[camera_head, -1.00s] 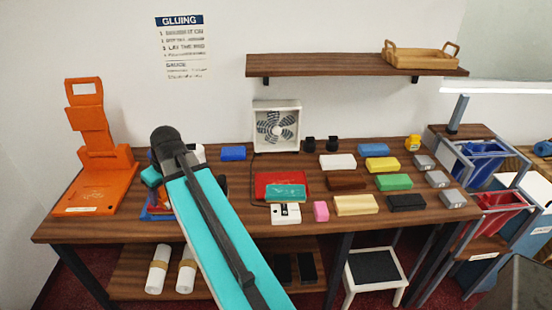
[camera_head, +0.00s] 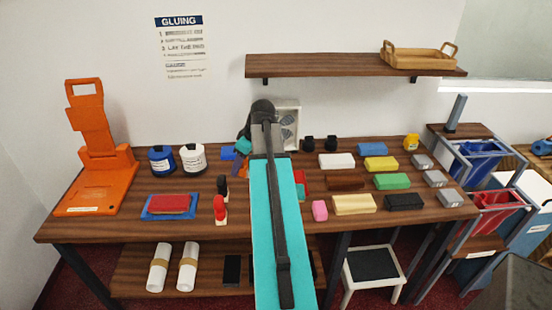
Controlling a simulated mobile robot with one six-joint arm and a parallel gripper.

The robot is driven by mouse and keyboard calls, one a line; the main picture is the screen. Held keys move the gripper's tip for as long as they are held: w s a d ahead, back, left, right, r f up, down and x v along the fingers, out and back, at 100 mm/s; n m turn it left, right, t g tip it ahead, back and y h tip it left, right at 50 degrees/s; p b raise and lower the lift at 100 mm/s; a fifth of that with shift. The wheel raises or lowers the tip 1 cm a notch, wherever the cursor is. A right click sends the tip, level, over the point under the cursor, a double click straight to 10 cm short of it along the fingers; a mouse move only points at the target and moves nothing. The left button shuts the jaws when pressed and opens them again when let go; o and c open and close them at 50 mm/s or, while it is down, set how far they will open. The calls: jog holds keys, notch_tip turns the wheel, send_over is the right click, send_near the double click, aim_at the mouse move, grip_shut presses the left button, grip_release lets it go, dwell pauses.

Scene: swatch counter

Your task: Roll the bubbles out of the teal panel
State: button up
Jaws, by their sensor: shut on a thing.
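The teal panel (camera_head: 300,191) lies on a red board (camera_head: 301,177) in the middle of the table. My arm covers most of both, so only their right edges show. My gripper (camera_head: 240,160) is at the far end of my arm, over the back middle of the table, left of the panel. It is mostly hidden behind my arm. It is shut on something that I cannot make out. Bubbles on the panel cannot be seen.
An orange stand (camera_head: 100,165) is at far left. Several coloured blocks (camera_head: 355,204) fill the right.

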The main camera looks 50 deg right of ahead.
jog(key=s+d, duration=0.8)
jog(key=d, duration=0.2)
jog(key=shift+n+p, duration=0.3)
jog(key=shift+s+d, duration=0.1)
